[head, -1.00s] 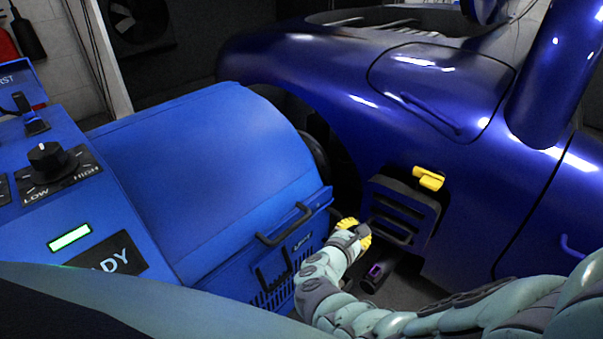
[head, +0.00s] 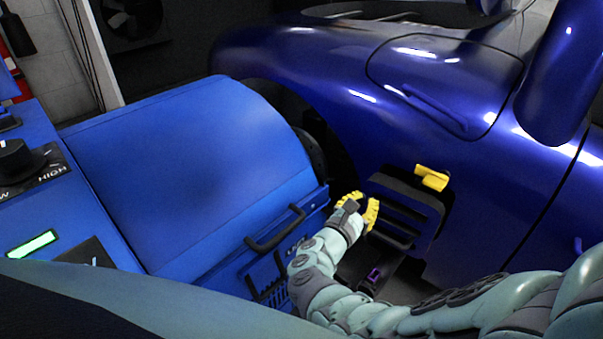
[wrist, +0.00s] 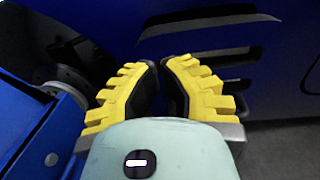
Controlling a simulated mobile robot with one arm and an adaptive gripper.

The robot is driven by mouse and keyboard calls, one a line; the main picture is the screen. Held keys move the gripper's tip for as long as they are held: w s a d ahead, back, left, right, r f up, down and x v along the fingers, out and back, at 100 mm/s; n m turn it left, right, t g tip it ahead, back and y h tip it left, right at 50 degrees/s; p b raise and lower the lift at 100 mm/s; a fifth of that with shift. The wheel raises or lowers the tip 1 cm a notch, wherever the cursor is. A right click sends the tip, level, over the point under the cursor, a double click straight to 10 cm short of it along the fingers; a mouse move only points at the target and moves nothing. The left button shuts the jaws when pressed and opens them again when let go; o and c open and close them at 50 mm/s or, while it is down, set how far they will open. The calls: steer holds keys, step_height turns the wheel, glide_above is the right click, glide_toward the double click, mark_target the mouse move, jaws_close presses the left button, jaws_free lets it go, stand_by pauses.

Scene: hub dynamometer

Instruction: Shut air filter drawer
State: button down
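My gripper (head: 363,206) is partly open and empty, with yellow padded fingers and a narrow gap between the tips; these fingers also show in the wrist view (wrist: 162,68). A blue front with a dark bar handle (head: 275,229), a label and vent slots (head: 270,284) is on the near side of the blue machine; it looks like the air filter drawer. My gripper is to the right of that handle, apart from it. My forearm hides the lower right of this front. How far it stands out cannot be told.
A dark blue truck (head: 330,65) stands behind, with a black slatted panel (head: 400,215) and a yellow block (head: 432,178) close to my gripper. The blue machine's rounded cover (head: 190,170) and control panel (head: 40,205) are at left. A dark object with a purple part (head: 374,275) lies low beside my arm.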

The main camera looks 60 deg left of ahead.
mark_target(377, 190)
steer(key=shift+b+x, duration=0.55)
steer(key=shift+x, duration=1.6)
steer(key=b+x, duration=0.1)
steer(key=x, duration=0.2)
steer(key=b+x, duration=0.2)
steer(key=d+b+x, duration=0.1)
steer(key=x, duration=0.2)
steer(key=shift+w+a+f, duration=0.15)
steer(key=shift+w+f, duration=0.1)
steer(key=shift+w, duration=0.25)
steer(key=shift+r, duration=0.15)
